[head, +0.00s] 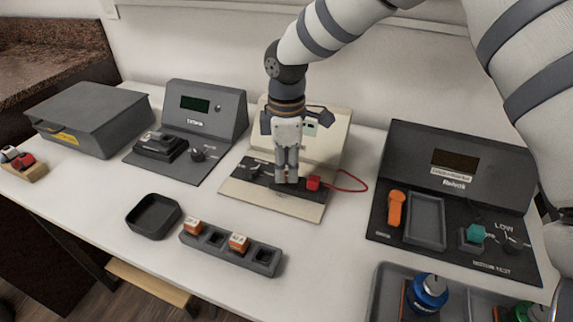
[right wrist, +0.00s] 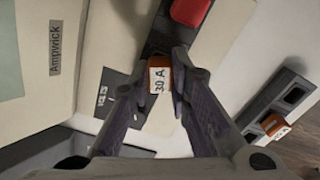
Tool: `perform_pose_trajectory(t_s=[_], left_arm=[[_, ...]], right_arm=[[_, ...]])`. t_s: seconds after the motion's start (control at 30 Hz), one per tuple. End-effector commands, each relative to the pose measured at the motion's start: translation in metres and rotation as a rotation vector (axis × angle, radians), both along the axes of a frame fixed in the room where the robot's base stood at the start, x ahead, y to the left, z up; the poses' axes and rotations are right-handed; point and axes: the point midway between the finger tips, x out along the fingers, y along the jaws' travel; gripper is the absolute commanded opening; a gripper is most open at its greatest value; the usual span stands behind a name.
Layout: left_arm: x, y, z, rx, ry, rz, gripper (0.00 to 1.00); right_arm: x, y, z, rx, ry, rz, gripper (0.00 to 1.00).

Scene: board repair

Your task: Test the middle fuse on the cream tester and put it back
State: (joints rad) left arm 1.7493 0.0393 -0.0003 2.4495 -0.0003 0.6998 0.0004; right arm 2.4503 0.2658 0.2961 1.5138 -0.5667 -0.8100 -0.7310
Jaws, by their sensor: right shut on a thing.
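The cream tester (head: 270,203) stands at the back middle, with a black strip, a red block (head: 313,183) and a red lead. My right gripper (head: 286,180) points down over the black strip, left of the red block. In the right wrist view its fingertips (right wrist: 168,85) are shut on an orange fuse (right wrist: 158,82) with a white "30 A" label. I cannot tell whether that fuse is seated in the tester. The dark fuse rack (head: 228,250) in front holds two orange fuses, (head: 193,227) and (head: 238,242), with empty slots between them and at the right end. My left gripper is not in view.
An empty black tray (head: 153,217) lies left of the rack. A dark grey tester (head: 208,110) and a grey box (head: 87,112) stand at the back left. A dark test station (head: 455,185) and a grey tray with coloured knobs (head: 381,300) are on the right.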

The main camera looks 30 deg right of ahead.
Motion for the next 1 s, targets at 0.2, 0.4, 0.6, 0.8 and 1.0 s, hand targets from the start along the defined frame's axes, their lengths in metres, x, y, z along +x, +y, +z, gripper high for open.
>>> perform_pose_trajectory(t_s=[0.2,0.4,0.6,0.8,1.0], left_arm=[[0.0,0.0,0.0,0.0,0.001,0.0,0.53],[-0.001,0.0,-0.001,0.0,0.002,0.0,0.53],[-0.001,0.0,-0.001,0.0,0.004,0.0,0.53],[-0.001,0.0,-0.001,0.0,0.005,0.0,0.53],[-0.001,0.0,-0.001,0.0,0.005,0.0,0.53]], right_arm=[[0.0,0.0,-0.002,0.0,0.001,0.0,0.0],[0.0,0.0,-0.004,0.0,0.001,0.0,0.0],[0.0,0.0,-0.007,0.0,0.002,0.0,0.0],[-0.001,0.0,-0.01,0.0,0.002,0.0,0.0],[-0.001,0.0,-0.01,0.0,0.002,0.0,0.0]])
